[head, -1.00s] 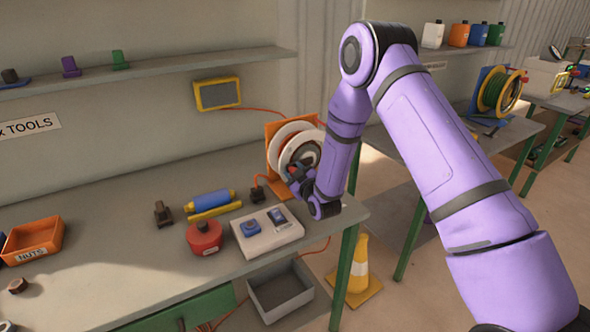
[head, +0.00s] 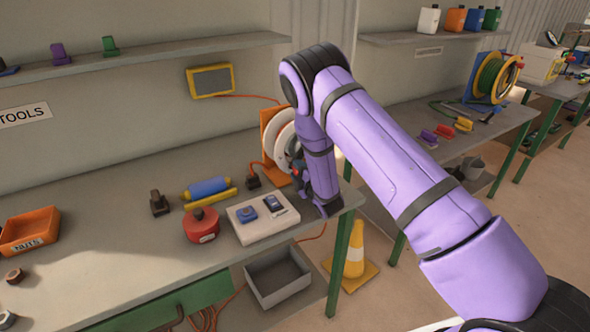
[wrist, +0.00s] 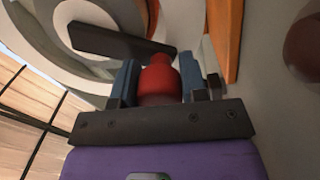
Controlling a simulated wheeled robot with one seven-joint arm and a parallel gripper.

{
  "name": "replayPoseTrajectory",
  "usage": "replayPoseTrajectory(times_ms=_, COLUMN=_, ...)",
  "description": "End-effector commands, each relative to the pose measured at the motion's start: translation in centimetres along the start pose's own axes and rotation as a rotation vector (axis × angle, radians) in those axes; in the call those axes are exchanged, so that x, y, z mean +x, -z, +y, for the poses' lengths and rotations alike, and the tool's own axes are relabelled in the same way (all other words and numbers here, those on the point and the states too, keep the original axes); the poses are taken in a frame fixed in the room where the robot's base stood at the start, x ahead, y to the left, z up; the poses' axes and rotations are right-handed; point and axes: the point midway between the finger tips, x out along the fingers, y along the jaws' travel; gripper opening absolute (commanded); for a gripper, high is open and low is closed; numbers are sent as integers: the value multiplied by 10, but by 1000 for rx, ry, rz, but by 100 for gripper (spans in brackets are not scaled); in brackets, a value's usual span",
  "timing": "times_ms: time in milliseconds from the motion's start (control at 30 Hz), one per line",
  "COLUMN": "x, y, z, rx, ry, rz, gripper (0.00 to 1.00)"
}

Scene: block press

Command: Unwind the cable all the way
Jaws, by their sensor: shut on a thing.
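A cable reel with white discs (head: 287,133) stands on an orange bracket (head: 270,130) at the right end of the workbench. An orange cable end with a dark plug (head: 254,178) lies beside its foot. My gripper (head: 298,172) is at the reel's lower front, largely hidden by my arm in the head view. In the wrist view, my gripper (wrist: 160,82) is shut on the red crank knob (wrist: 160,80), with a blue-grey finger on each side. The dark crank arm (wrist: 115,42) runs from there across the white reel (wrist: 65,30). How much cable is wound on is hidden.
A white switch box (head: 262,218), a red canister (head: 202,225) and a blue roller (head: 208,187) stand left of the reel. A grey bin (head: 277,278) and a traffic cone (head: 355,250) are below. Another reel with green cable (head: 492,77) stands on the farther bench.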

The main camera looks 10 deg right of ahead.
Motion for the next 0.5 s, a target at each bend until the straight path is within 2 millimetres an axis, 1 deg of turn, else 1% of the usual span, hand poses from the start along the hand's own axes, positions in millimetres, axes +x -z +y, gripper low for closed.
replayPoseTrajectory(times_ms=200, x=-1, y=-8, z=-4, rx=-98, ry=3, rz=2, gripper=0)
replayPoseTrajectory(times_ms=500, x=-1, y=-11, z=-6, rx=-148, ry=3, rz=3, gripper=0)
